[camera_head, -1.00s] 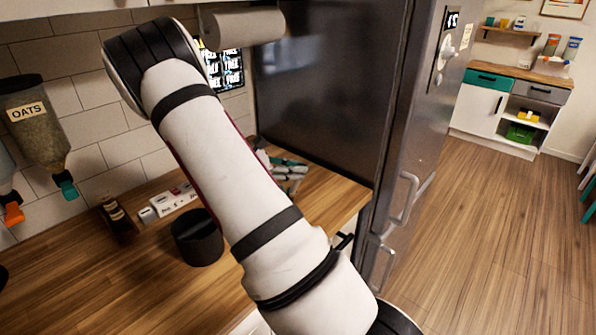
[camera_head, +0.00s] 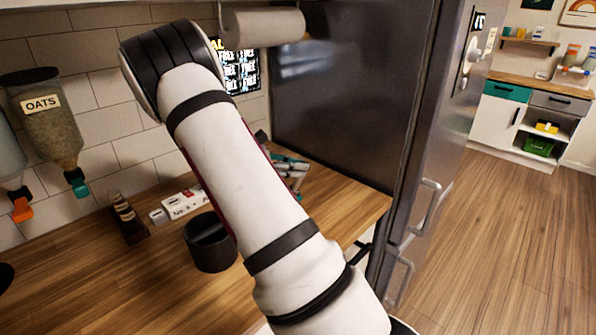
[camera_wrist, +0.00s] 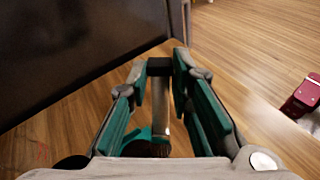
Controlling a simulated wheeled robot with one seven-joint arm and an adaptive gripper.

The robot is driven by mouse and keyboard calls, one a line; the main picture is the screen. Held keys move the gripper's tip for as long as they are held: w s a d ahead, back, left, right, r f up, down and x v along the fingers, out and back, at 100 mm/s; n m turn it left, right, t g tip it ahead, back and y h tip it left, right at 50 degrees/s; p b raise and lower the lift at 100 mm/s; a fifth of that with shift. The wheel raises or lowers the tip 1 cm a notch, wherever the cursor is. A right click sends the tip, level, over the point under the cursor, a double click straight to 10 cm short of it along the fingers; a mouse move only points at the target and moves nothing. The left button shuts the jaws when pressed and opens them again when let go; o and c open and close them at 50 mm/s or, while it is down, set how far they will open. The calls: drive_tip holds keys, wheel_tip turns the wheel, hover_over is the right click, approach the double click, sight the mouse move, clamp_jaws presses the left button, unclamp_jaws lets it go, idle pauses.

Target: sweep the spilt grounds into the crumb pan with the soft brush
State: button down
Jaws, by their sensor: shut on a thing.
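My gripper (camera_wrist: 160,68) has teal-padded fingers and is shut on a slim tool, seemingly the soft brush (camera_wrist: 160,100). The brush shows a pale handle with a dark block at the far end, and teal and dark parts close to the palm. It is held above the wooden counter. In the head view my gripper (camera_head: 291,170) is partly hidden behind my arm, over the counter near the fridge. I cannot make out the spilt grounds or the crumb pan in either view.
A black canister (camera_head: 209,243), a white lettered box (camera_head: 183,204) and a small dark rack (camera_head: 127,218) stand on the counter. The dark fridge (camera_head: 345,90) bounds it on the right. A red object (camera_wrist: 303,95) lies at the wrist view's right edge. Dispensers (camera_head: 47,115) hang on the wall.

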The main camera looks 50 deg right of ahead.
drive_tip(key=shift+w+r, duration=0.1)
drive_tip(key=shift+w, duration=0.35)
drive_tip(key=shift+s+r+p, duration=0.1)
drive_tip(key=shift+r+p, duration=0.5)
drive_tip(key=shift+r, duration=2)
